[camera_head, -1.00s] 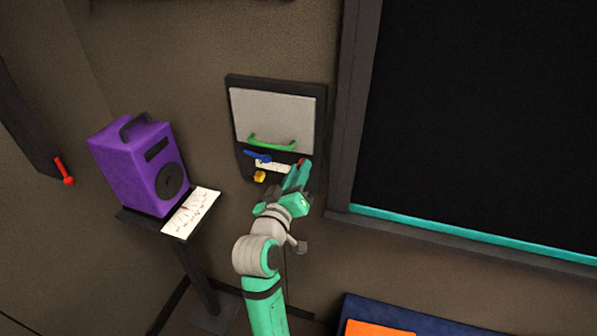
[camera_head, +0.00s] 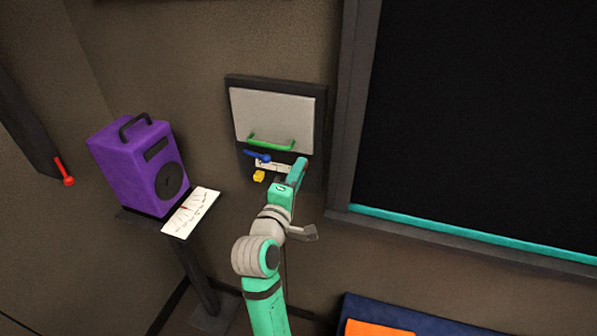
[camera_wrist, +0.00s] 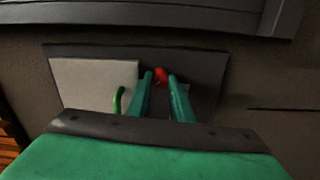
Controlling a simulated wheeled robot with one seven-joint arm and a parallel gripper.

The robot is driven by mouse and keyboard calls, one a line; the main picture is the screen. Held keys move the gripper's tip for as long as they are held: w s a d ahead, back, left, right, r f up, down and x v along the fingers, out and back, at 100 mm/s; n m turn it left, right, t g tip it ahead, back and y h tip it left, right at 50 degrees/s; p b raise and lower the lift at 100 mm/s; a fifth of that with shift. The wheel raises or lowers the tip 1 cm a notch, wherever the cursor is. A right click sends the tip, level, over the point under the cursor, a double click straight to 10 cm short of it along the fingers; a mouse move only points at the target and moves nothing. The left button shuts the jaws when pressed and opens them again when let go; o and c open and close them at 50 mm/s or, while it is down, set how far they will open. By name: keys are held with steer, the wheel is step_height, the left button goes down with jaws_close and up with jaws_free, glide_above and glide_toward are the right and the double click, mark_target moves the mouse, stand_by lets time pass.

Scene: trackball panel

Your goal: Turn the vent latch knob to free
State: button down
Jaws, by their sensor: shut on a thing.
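A wall panel (camera_head: 312,170) with a pale grey flap (camera_head: 272,120) is mounted beside the dark window. A red knob (camera_wrist: 161,76) shows between my fingertips in the wrist view; in the head view my gripper hides it. My gripper (camera_head: 299,165) is at the panel's lower right, shut on the red knob, and its fingers (camera_wrist: 160,83) stand on either side of it. A blue lever (camera_head: 257,156) and a white label strip (camera_head: 272,166) are left of my gripper. Its marks are too small to read.
A green handle (camera_head: 270,144) crosses the flap's lower edge. A yellow block (camera_head: 259,176) sits below the blue lever. A purple speaker (camera_head: 138,165) and a white marked card (camera_head: 191,211) are on a stand to the left. A teal sill (camera_head: 470,236) runs right.

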steer(key=shift+a+n, duration=0.2)
steer(key=shift+n, duration=0.4)
steer(key=shift+d, duration=0.1)
steer(key=c, duration=1.6)
jaws_free()
